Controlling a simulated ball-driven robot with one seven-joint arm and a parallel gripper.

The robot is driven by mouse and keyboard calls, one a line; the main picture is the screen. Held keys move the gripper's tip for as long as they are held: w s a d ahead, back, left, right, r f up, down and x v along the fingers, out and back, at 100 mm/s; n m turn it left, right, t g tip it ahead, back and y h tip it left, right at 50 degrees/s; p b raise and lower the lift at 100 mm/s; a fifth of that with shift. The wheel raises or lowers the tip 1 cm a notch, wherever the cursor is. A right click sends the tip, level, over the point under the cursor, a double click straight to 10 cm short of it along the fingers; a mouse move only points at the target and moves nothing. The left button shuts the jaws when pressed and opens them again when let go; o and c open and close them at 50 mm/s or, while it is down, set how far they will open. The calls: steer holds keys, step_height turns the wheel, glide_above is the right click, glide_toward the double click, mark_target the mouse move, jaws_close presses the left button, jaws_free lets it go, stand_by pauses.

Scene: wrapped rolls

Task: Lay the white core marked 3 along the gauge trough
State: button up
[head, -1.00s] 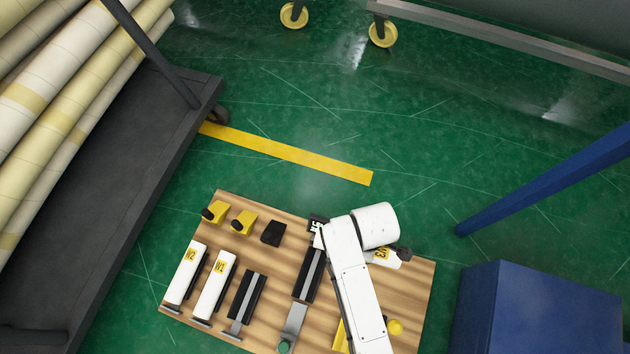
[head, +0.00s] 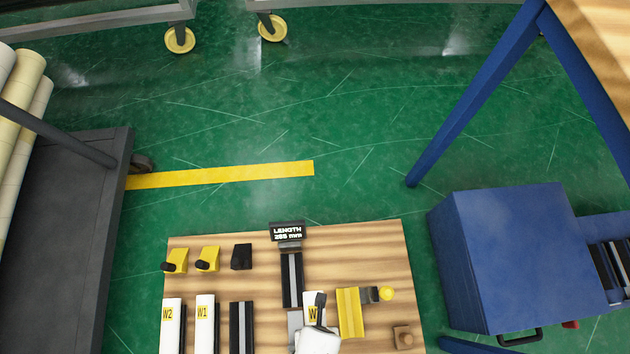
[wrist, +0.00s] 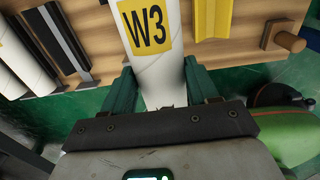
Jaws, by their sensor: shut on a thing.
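The white core marked W3 (head: 313,303) has a yellow label and also fills the top middle of the wrist view (wrist: 143,62). My gripper (wrist: 163,88) is shut on its near end, one dark green finger on each side. The gauge trough (head: 291,280) is a black channel with a grey strip, below a black display (head: 287,231) reading LENGTH. The core is just right of the trough's near part in the head view, pointing roughly along it. Its height above the board is unclear, and my arm hides its near end there.
Cores W2 (head: 172,325) and W1 (head: 205,325) lie at left beside an empty black cradle (head: 241,325). A blue cabinet (head: 500,260) is beyond the board's right edge.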

steer(key=w+a+f+b, duration=0.2)
steer(key=w+f, duration=0.1)
steer(key=w+a+f+b, duration=0.2)
steer(key=w+f+b, duration=0.1)
steer(key=w, duration=0.1)
steer(key=w+a+f+b, duration=0.2)
steer(key=w+f+b, duration=0.1)
steer(key=w, duration=0.1)
steer(key=shift+w+a, duration=0.25)
steer(key=shift+a, duration=0.05)
steer(key=shift+w+a+f+b, duration=0.1)
steer(key=shift+w+f+b, duration=0.05)
steer(key=shift+f+b, duration=0.15)
steer(key=shift+w+a+f+b, duration=0.15)
steer(key=shift+f+b, duration=0.4)
steer(key=shift+f, duration=0.3)
steer(key=shift+w+d+f+b, duration=0.1)
steer(key=shift+f+b, duration=0.45)
steer(key=shift+f, duration=0.3)
steer(key=shift+f, duration=0.3)
steer(key=o, duration=1.1)
